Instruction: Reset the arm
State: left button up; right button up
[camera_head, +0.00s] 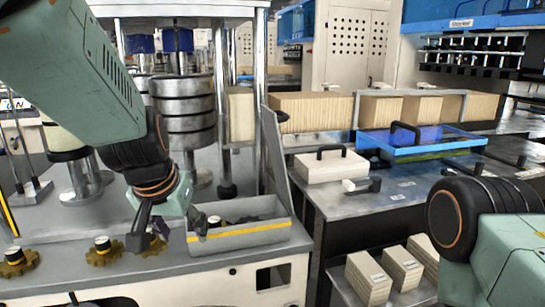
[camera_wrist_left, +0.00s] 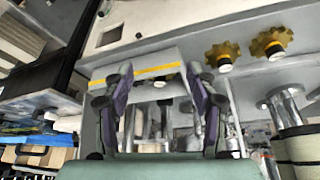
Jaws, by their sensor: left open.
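My left arm comes in from the upper left in the head view. Its gripper (camera_head: 160,225) hangs over the front of the grey machine bench, left of a grey bin (camera_head: 245,232) with a yellow stripe. In the left wrist view the two purple-grey fingers of the gripper (camera_wrist_left: 158,85) stand apart with nothing held between them. The bin (camera_wrist_left: 140,78) shows beyond them. Only an upper part of my right arm shows at the lower right of the head view. Its gripper is out of view.
Brass toothed parts (camera_head: 103,252) sit along the bench front; two (camera_wrist_left: 222,56) show in the wrist view. Behind stand a stacked metal cylinder (camera_head: 185,115) and posts. Right are a side table with a white case (camera_head: 331,167), a blue tray (camera_head: 425,148) and small boxes (camera_head: 402,268) below.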

pick_arm(q)
jog(key=s+a+f+g, duration=0.1)
jog(key=s+a+f, duration=0.15)
jog(key=f, duration=0.45)
jog(key=s+a+f+g+y, duration=0.1)
jog(key=s+f, duration=0.3)
jog(key=f, duration=0.4)
jog(key=s+a+f+g, duration=0.1)
jog(key=s+a+f, duration=0.15)
jog(key=f, duration=0.45)
jog(key=s+f+g, duration=0.1)
jog(key=s+f, duration=0.3)
jog(key=s, duration=0.4)
jog(key=s+f+n, duration=0.1)
jog(key=s+f, duration=0.4)
jog(key=s, duration=0.3)
jog(key=s+f+g, duration=0.1)
jog(key=s+f, duration=0.3)
jog(key=s, duration=0.5)
notch_tip(320, 180, down, 7)
jog(key=b, duration=0.7)
jog(key=shift+w+h, duration=0.15)
jog(key=shift+h, duration=0.25)
jog(key=shift+f, duration=0.2)
jog(key=shift+c, duration=0.5)
jog(key=c, duration=0.3)
jog(key=shift+d, duration=0.15)
pick_arm(e)
notch_tip(320, 180, down, 7)
jog(key=shift+d, duration=0.3)
